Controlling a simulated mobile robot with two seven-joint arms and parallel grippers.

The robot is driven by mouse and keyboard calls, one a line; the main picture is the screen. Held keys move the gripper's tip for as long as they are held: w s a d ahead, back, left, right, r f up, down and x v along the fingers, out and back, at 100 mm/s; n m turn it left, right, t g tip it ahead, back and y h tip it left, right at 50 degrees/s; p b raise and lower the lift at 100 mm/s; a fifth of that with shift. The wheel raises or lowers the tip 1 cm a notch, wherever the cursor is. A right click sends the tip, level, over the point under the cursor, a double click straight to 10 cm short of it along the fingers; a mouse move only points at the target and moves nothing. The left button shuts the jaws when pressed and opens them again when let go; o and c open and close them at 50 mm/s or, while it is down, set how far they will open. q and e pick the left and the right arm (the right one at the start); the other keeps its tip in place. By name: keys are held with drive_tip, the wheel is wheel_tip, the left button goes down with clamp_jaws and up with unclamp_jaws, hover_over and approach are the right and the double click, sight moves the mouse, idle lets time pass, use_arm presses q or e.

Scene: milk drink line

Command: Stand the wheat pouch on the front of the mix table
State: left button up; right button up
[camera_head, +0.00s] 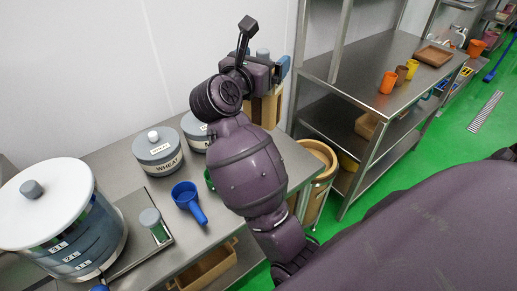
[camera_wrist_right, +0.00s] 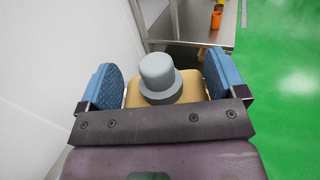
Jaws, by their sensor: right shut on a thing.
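A tan pouch with a grey cap (camera_wrist_right: 160,78) is between the blue fingers of my right gripper (camera_wrist_right: 162,88) in the right wrist view. My right gripper is shut on it. In the head view the right gripper (camera_head: 272,68) is above the far right end of a steel table (camera_head: 115,160), which looks like the mix table. The tan pouch (camera_head: 267,107) shows below the gripper there, partly hidden by my arm. Its label is not visible, and I cannot tell whether it touches the table.
A tan bin (camera_head: 320,160) and a steel shelf with cups (camera_head: 388,82) are to the right.

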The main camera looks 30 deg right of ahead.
hover_over(257, 123)
drive_tip(key=x, duration=0.3)
wheel_tip(257, 123, down, 5)
wheel_tip(257, 123, down, 10)
drive_tip(key=shift+s+a+r+b, duration=0.1)
drive_tip(key=shift+r+b, duration=0.05)
drive_tip(key=shift+b, duration=0.3)
use_arm(q)
drive_tip(key=shift+s+f, duration=0.3)
drive_tip(key=shift+f, duration=0.45)
use_arm(e)
wheel_tip(257, 123, down, 4)
use_arm(q)
drive_tip(key=shift+s+f, duration=0.1)
drive_tip(key=shift+s, duration=0.05)
use_arm(e)
drive_tip(key=shift+b, duration=0.3)
drive_tip(key=o, duration=1.7)
use_arm(q)
drive_tip(key=shift+f, duration=0.2)
